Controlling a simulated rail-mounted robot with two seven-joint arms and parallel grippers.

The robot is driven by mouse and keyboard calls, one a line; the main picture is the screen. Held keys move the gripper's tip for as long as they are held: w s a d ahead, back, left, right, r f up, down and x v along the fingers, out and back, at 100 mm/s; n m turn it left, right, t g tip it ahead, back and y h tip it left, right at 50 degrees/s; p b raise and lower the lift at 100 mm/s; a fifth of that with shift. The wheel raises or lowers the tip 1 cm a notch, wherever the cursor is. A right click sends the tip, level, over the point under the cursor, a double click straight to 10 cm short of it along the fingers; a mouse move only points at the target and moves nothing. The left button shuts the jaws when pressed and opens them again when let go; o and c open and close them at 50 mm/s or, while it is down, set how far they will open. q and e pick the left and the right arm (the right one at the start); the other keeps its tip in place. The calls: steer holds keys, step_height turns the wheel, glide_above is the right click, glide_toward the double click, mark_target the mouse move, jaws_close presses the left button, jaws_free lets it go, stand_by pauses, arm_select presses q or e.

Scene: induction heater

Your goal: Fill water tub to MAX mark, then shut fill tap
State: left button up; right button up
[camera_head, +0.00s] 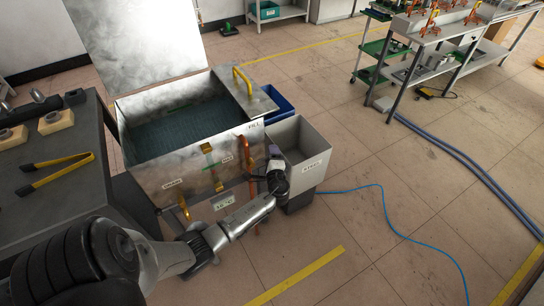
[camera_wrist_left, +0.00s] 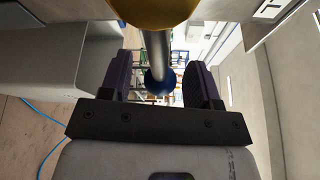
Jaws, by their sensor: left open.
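The metal water tub (camera_head: 160,180) stands left of centre in the head view, open on top, with a blue-green interior; I cannot tell the water level. Its front wall has small labels, a green mark (camera_head: 206,149) and orange pipes (camera_head: 248,155). The FILL label (camera_head: 252,126) is at the front right corner. My left gripper (camera_head: 275,163) is open beside that corner. In the left wrist view, a metal rod with a blue ball end (camera_wrist_left: 160,80) lies between the open fingers of this gripper (camera_wrist_left: 163,88); a yellow part (camera_wrist_left: 155,10) is above. Contact is not clear. My right gripper is not in view.
A grey bin (camera_head: 312,165) stands close right of the tub, with a blue bin (camera_head: 277,106) behind. A dark bench (camera_head: 70,200) at left holds yellow tongs (camera_head: 58,172).

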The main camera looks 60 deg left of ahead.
arm_select(q)
steer(key=shift+c, duration=0.3)
jaws_close()
stand_by(0.4)
